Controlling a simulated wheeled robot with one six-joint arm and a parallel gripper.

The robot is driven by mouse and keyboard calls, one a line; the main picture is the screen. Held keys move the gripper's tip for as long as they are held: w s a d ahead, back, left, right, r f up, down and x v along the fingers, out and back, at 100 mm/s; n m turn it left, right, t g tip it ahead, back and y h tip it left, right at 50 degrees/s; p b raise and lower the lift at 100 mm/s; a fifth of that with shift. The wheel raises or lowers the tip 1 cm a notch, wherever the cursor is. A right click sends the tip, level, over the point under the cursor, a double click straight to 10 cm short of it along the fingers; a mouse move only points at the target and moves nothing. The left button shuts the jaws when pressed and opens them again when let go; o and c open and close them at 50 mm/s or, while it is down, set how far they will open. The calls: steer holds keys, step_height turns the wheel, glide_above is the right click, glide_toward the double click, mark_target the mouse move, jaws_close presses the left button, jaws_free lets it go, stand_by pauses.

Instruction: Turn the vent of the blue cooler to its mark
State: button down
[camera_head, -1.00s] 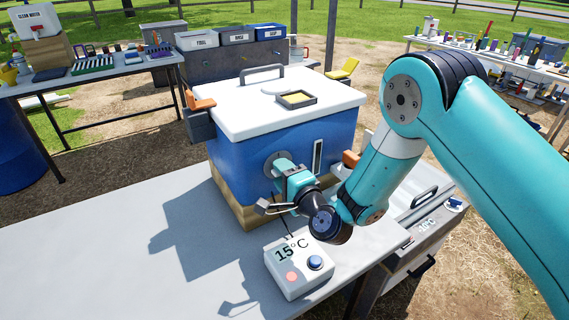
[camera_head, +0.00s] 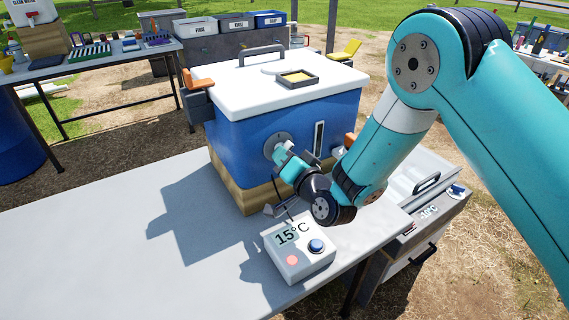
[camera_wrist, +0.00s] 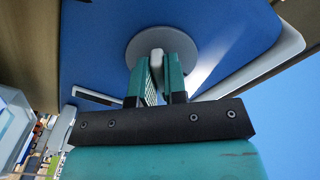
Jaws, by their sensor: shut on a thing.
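The blue cooler (camera_head: 240,135) with a white lid (camera_head: 230,90) stands on a wooden base on the grey table. Its vent is a round grey disc (camera_head: 279,141) on the front face, and the disc also shows in the wrist view (camera_wrist: 185,45). A pale handle (camera_wrist: 157,57) stands out from the disc's middle. My gripper (camera_wrist: 160,78) is shut on this handle, with a teal finger on each side. In the head view my gripper (camera_head: 277,156) meets the vent and hides part of it. I cannot make out the vent's mark.
A white box (camera_head: 298,250) reading 15°C, with a blue knob and a pink button, sits on the table just below my wrist. A vertical gauge strip (camera_head: 318,139) is right of the vent. The table's left part (camera_head: 90,240) is clear.

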steer(key=n+b, duration=0.1)
steer(key=n, duration=0.1)
steer(key=n+b, duration=0.2)
steer(key=n, duration=0.1)
steer(key=shift+w+d+f+n, duration=0.15)
steer(key=shift+w+f+n, duration=0.05)
steer(key=shift+f+n, duration=0.1)
steer(key=n+b, duration=0.2)
steer(key=b, duration=0.1)
steer(key=shift+d+n, duration=0.1)
steer(key=shift+n, duration=0.2)
steer(key=shift+r+n+b, duration=0.2)
steer(key=shift+n+b, duration=0.2)
steer(key=shift+n, duration=0.1)
steer(key=c, duration=1.1)
jaws_free()
